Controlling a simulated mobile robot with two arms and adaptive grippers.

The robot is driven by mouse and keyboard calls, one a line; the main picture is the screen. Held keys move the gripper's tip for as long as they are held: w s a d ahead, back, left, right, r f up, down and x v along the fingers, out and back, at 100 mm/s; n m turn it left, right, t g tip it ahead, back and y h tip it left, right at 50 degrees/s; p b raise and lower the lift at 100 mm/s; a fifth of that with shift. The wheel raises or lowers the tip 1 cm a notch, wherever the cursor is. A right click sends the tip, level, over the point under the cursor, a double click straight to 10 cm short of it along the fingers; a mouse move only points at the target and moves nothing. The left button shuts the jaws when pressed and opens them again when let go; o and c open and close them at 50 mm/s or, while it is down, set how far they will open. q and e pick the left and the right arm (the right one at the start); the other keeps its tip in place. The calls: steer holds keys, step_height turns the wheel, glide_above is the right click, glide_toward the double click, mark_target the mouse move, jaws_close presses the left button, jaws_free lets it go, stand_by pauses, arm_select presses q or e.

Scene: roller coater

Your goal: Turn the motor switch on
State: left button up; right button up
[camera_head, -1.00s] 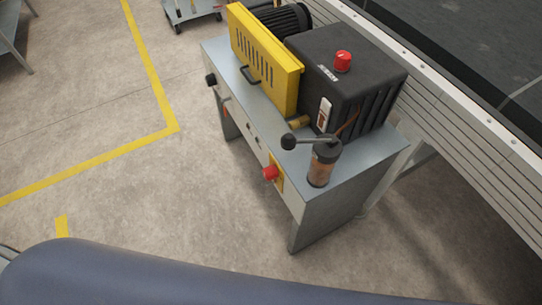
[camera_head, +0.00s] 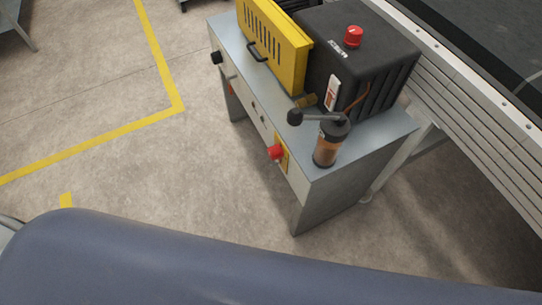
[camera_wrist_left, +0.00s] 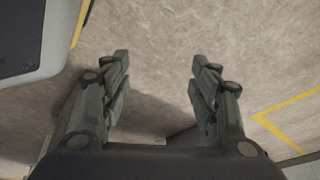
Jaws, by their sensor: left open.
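The machine cabinet (camera_head: 348,187) stands in the head view with several controls, and I cannot tell which is the motor switch. A red button on a yellow plate (camera_head: 276,152) is on its front face. A black knob (camera_head: 216,58) is on the same face, farther left. A red knob (camera_head: 353,37) sits on the black box (camera_head: 335,30), and a white and red switch plate (camera_head: 332,93) is on the box's side. My left gripper (camera_wrist_left: 160,60) is open and empty above bare floor in the left wrist view. Neither gripper shows in the head view.
A yellow guard (camera_head: 275,45) and a lever over a clear cup (camera_head: 326,150) stand on the cabinet top. A conveyor (camera_head: 470,110) runs behind it on the right. The concrete floor (camera_head: 150,190) with yellow lines is clear in front.

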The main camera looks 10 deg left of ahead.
arm_select(q)
steer(key=w+r+m+t+h+b, duration=0.2)
steer(key=w+r+t+b, duration=0.3)
steer(key=w, duration=0.7)
steer(key=w+r+m+t+h+b, duration=0.1)
steer(key=w+r+t+h, duration=0.1)
steer(key=w+r, duration=0.75)
steer(key=m+h+b, duration=0.6)
steer(key=m+h, duration=0.1)
steer(key=h, duration=0.3)
glide_toward(269, 155)
steer(key=x, duration=0.9)
steer(key=shift+d+r, duration=0.25)
steer(key=shift+x, duration=0.8)
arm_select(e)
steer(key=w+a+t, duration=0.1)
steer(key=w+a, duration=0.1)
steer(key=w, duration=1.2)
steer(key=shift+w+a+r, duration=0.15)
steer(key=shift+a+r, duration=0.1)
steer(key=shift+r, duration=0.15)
arm_select(q)
steer(key=shift+c, duration=0.3)
steer(key=c, duration=1)
